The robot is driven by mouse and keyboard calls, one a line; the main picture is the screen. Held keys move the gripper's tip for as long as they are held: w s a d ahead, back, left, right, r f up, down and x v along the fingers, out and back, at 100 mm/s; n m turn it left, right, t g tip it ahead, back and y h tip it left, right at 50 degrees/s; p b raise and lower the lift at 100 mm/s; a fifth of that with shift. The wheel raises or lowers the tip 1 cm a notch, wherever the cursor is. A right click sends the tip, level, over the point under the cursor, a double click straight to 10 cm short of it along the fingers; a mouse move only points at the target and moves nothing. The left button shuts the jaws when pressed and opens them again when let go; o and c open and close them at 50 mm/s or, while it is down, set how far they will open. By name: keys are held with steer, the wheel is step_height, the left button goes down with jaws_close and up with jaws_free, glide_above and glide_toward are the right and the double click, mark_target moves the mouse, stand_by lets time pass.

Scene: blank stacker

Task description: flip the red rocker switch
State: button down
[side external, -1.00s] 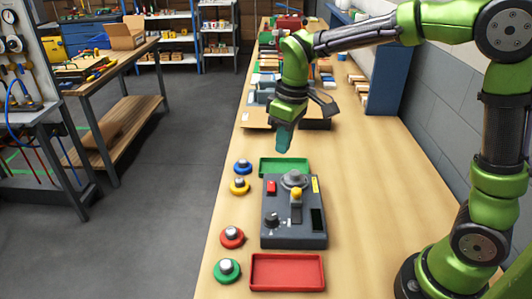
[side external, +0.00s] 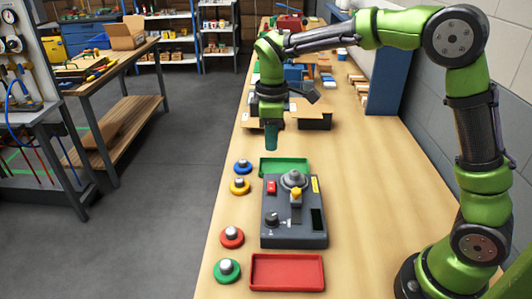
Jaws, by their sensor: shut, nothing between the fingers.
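The red rocker switch (side external: 272,188) sits at the upper left of a dark grey control box (side external: 292,237) on the wooden bench. The box also carries a round grey knob, a yellow-topped lever, a black dial and a dark slot. My gripper (side external: 271,147) points down above the far end of the box, near the green tray. It is shut and empty, and apart from the switch. Which way the rocker is tipped is too small to tell.
A green tray (side external: 284,166) lies behind the box and a red tray (side external: 287,272) in front. Blue (side external: 243,166), yellow (side external: 240,185), red (side external: 231,237) and green (side external: 227,270) round-based pieces line the left edge. The bench right of the box is clear.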

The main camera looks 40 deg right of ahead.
mark_target(271, 189)
step_height(271, 189, down, 12)
steer(key=shift+f, duration=0.25)
stand_by(0.3)
